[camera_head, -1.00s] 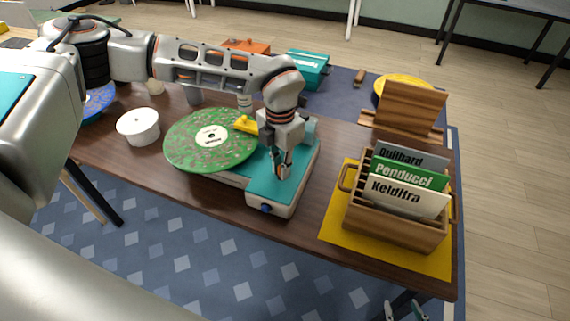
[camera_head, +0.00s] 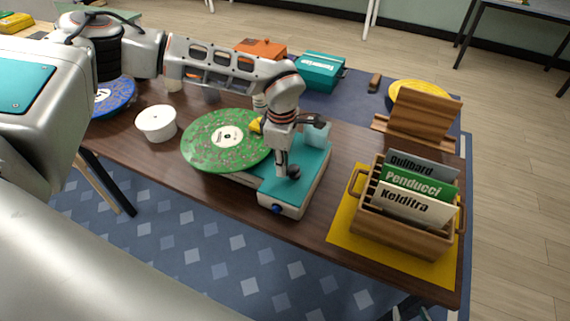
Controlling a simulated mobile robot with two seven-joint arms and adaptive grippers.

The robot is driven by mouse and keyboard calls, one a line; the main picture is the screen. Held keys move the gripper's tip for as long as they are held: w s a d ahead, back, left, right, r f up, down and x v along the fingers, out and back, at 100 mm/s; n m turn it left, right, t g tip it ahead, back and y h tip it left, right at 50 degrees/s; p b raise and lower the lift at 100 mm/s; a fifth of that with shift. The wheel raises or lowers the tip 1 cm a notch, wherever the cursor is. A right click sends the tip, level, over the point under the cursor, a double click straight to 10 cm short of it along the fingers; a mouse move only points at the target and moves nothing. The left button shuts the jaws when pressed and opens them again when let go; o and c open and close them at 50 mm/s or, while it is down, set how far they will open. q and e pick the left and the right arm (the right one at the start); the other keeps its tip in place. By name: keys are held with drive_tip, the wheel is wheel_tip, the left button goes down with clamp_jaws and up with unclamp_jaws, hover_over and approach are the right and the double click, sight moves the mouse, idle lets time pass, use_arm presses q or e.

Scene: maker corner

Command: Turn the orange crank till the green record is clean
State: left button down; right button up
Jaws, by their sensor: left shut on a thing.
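The green record (camera_head: 222,147) lies flat on the record-cleaning machine (camera_head: 303,182), with a white label and many brownish specks on its surface. A yellow part (camera_head: 255,125) of the machine rests at the record's right edge. My left gripper (camera_head: 287,168) points down over the machine's teal top, right of the record. It is shut on the orange crank, which the fingers and wrist hide from this view.
A wooden crate (camera_head: 402,231) of sleeves stands on a yellow mat (camera_head: 342,225) at the right. A white tub (camera_head: 156,123) stands left of the record. Behind are a teal box (camera_head: 320,72), an orange box (camera_head: 262,48) and a wooden stand (camera_head: 425,118).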

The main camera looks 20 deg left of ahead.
use_arm(q)
drive_tip(key=m, duration=0.2)
drive_tip(key=w+a+m+p, duration=0.1)
drive_tip(key=m, duration=0.1)
drive_tip(key=shift+w+m, duration=0.1)
drive_tip(key=shift+m, duration=0.2)
idle(0.3)
drive_tip(key=c, duration=2)
unclamp_jaws()
drive_tip(key=shift+r, duration=0.1)
wheel_tip(320, 180, up, 12)
drive_tip(key=shift+f, duration=0.1)
